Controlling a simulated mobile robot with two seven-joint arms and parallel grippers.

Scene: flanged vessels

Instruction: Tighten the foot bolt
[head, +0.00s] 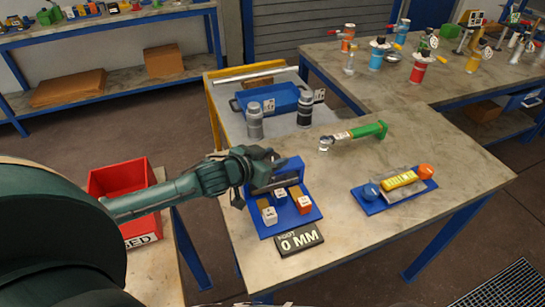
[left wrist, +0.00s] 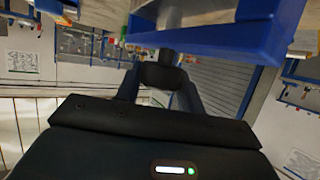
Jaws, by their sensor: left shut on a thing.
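In the left wrist view the fingers of my left gripper (left wrist: 166,76) are shut on a dark knob (left wrist: 167,55) below a grey shaft (left wrist: 172,20), close to a blue frame part (left wrist: 225,42). I cannot tell for sure that this knob is the foot bolt; in the head view the gripper hides it. My right gripper is not in view.
A sign (head: 299,239) reading 0 MM lies before the fixture. A blue holder (head: 372,206) is right, a red bin (head: 119,178) left. The table's front right is clear.

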